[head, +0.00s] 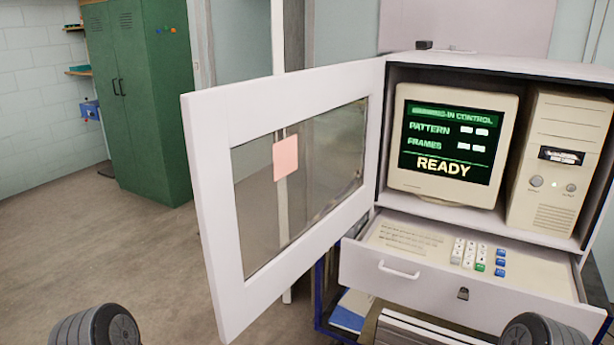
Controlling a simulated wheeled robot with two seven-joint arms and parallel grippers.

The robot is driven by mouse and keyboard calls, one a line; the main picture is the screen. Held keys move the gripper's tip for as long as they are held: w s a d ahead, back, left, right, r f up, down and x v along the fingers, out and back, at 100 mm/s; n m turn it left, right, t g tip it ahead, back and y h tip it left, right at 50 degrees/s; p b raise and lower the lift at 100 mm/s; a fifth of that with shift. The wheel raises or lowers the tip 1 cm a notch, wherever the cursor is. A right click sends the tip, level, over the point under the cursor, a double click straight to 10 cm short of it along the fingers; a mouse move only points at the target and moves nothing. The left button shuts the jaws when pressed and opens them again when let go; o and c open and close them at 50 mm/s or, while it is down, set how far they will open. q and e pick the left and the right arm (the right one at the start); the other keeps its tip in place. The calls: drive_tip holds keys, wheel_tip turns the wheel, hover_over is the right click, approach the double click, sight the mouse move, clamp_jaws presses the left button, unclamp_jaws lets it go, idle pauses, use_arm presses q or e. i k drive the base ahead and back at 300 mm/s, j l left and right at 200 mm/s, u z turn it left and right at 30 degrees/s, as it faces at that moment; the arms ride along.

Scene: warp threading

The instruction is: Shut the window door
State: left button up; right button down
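The window door (213,180) is a white frame with a clear pane, and a pink note shows on the pane. It stands wide open, swung out to the left from the left edge of the white cabinet (480,63). Its free edge is at the left, nearer to me. The cabinet's front is uncovered, showing a monitor (446,145) that reads READY and a beige computer case (563,160). Neither of my grippers is in view; only dark rounded parts of my arms show at the bottom left and bottom right.
Below the monitor a drawer (440,285) with a keypad is pulled out towards me. A blue-framed stand (322,290) with papers is under it. A green locker (145,100) stands at the back left. The floor left of the door is clear.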

sight(217, 121)
drive_tip(key=i+j+z, duration=0.45)
drive_tip(key=j, duration=0.2)
drive_tip(key=i+j+z, duration=0.1)
drive_tip(key=j+z, duration=0.15)
drive_tip(key=j, duration=0.15)
drive_tip(key=i+j+z, duration=0.25)
drive_tip(key=j, duration=0.15)
drive_tip(key=j+z, duration=0.2)
drive_tip(key=j, duration=0.2)
drive_tip(key=j+z, duration=0.25)
drive_tip(key=j, duration=0.2)
